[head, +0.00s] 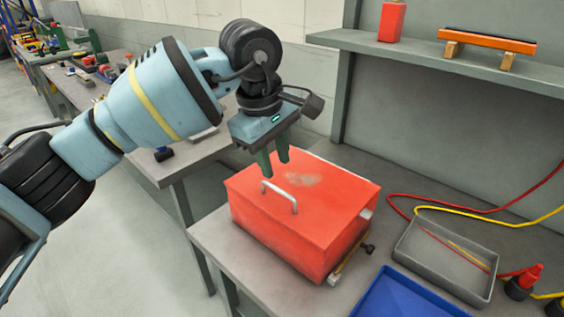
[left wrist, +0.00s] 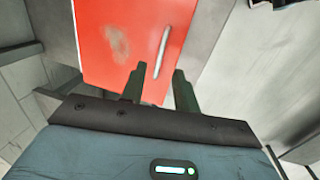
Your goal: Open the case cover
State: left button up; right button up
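The red case (head: 290,248) stands on a grey workbench, its cover (head: 335,190) shut. A silver bar handle (head: 281,193) rises from the cover near its left edge. My left gripper (head: 275,168) is above the cover, close to the handle, with its fingers pointing down and apart. In the left wrist view the handle (left wrist: 162,52) shows beyond and between the two fingertips (left wrist: 160,70), with nothing held. The cover (left wrist: 115,40) fills the top middle there. A small latch (head: 366,213) sits on the case's right side. My right gripper is in neither view.
A grey tray (head: 445,285) and a blue tray (head: 385,300) lie to the right of the case. Red and yellow cables (head: 470,208) run along the bench behind. A shelf (head: 420,55) hangs above. Bare bench (head: 225,245) shows left of the case.

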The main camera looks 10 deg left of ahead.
aim_at(279, 190)
pick_arm(q)
jog(key=f, duration=0.4)
jog(key=w+f, duration=0.1)
jog(key=f, duration=0.1)
jog(key=shift+d+f, duration=0.2)
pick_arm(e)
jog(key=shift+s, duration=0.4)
pick_arm(q)
grip_shut()
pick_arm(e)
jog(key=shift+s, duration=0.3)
